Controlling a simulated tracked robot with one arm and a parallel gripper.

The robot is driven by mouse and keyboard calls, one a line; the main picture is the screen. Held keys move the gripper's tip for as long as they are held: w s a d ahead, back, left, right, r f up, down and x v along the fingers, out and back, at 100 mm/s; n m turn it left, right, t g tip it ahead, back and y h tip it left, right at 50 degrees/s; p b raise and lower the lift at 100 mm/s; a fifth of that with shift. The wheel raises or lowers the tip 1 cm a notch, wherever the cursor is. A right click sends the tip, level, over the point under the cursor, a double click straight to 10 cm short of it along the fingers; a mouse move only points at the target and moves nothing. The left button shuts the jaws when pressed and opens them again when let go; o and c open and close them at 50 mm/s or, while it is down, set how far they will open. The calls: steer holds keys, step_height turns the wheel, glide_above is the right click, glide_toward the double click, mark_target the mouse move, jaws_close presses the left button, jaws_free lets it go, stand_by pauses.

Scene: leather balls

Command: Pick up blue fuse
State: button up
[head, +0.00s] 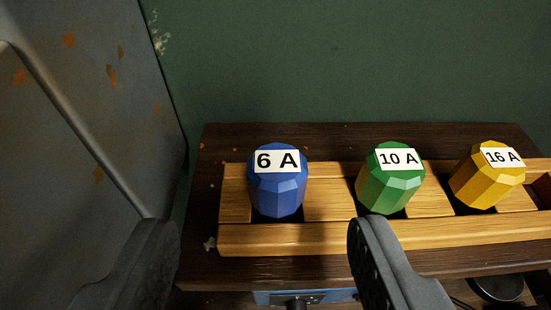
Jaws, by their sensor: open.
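The blue fuse (277,192) is a faceted blue piece with a white "6 A" label on top. It stands in the leftmost slot of a light wooden rack (330,236). My gripper (262,238) is open and empty. Its two dark fingers show at the bottom of the view, one to the left and one to the right of the blue fuse, nearer to the camera. The fingers look apart from the fuse. The lower end of the fuse is hidden in its slot.
A green fuse (389,187) marked "10 A" and a yellow fuse (486,184) marked "16 A" stand to the right in the rack. The rack sits on a dark wooden shelf (215,143). A grey metal panel (90,110) stands at left, before a green wall (350,60).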

mark_target(276, 154)
steer(key=x, duration=0.4)
steer(key=shift+w+f, duration=0.1)
steer(key=shift+d+p+x, duration=0.15)
steer(key=shift+p+x, duration=0.3)
steer(key=shift+x, duration=0.9)
steer(key=shift+d+p+x, duration=0.2)
steer(key=shift+p+x, duration=0.25)
steer(key=shift+x, duration=0.9)
steer(key=shift+f, duration=0.15)
steer(key=shift+c, duration=0.3)
steer(key=c, duration=0.9)
